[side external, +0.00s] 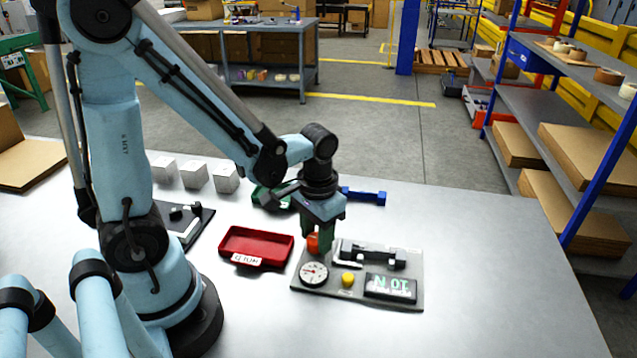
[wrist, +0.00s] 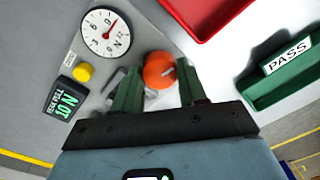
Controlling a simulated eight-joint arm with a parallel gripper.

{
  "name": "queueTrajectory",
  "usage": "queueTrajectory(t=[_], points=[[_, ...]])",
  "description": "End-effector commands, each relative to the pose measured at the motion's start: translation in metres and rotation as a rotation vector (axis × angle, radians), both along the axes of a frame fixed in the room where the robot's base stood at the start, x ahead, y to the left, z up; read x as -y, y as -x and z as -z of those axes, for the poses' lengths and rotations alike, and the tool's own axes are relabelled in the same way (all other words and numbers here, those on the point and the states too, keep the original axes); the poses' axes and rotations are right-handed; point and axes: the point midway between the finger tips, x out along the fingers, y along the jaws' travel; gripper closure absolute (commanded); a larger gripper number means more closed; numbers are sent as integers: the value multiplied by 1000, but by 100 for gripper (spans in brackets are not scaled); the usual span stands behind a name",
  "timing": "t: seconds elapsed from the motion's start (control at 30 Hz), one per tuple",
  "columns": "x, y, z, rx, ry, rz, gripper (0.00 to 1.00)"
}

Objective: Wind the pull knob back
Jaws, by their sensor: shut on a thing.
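The orange pull knob (side external: 313,243) is on the grey tester plate (side external: 341,300), at its back left corner in the side view. In the wrist view the round knob (wrist: 157,71) sits between my green fingers. My gripper (side external: 319,240) points down over it and is shut on it. The fingers and wrist hide part of the knob in the side view. A white dial gauge (wrist: 108,33) with a red needle is on the plate beside the knob.
A yellow button (side external: 347,279) and a black clamp (side external: 372,256) are on the plate. A red tray (side external: 240,233) stands just left of it. A green PASS tray (wrist: 265,88) and a blue part (side external: 363,195) are behind. The table's right side is clear.

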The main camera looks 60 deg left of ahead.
Motion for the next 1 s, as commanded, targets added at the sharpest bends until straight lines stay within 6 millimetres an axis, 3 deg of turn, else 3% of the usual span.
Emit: queueTrajectory(t=[1.0], points=[[0,-1,0,1,1,-965,89]])
